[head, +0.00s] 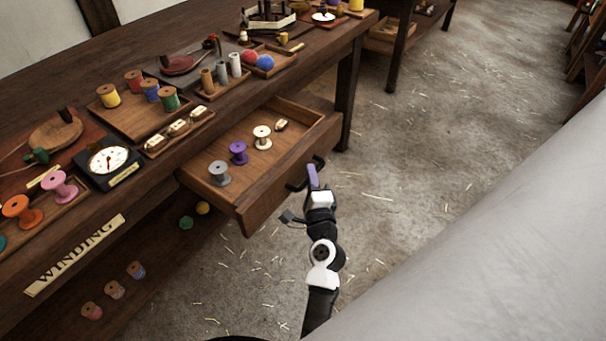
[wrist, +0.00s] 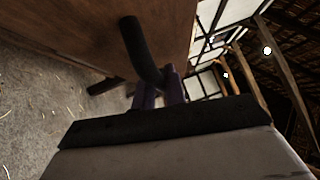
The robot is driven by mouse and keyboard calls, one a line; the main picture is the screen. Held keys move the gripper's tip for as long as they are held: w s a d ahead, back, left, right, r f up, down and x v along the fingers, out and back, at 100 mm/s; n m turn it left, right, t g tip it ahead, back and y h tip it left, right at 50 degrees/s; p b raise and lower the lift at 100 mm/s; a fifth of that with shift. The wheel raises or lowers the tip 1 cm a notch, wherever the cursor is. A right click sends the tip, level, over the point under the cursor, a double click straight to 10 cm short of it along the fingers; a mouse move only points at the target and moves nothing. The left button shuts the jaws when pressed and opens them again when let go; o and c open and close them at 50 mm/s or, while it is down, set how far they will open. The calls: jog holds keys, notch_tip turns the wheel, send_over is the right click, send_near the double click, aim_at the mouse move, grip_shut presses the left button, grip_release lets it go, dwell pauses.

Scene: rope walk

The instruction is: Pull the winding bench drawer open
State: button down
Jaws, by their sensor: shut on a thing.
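The winding bench (head: 110,45) runs along the left of the head view, with a "WINDING" sign (head: 75,255) on its front. Its drawer (head: 275,182) is pulled out, and the inside shows. A grey spool (head: 219,173), a purple spool (head: 238,153), a cream spool (head: 262,137) and a small labelled piece (head: 281,125) are in it. My gripper (head: 314,174) is at the drawer front, shut on the dark handle (head: 297,185). In the wrist view the handle (wrist: 143,50) runs between the purple fingers (wrist: 160,92), against the wooden drawer front (wrist: 75,30).
The bench top holds trays of spools, a dial scale (head: 108,160) and red and blue balls (head: 257,60). Several spools and balls sit on the low shelf (head: 165,270) under the drawer. The straw-strewn floor (head: 430,130) right of the drawer is clear.

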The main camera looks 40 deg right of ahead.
jog(key=shift+s+d, duration=0.1)
jog(key=c, duration=1.7)
grip_release()
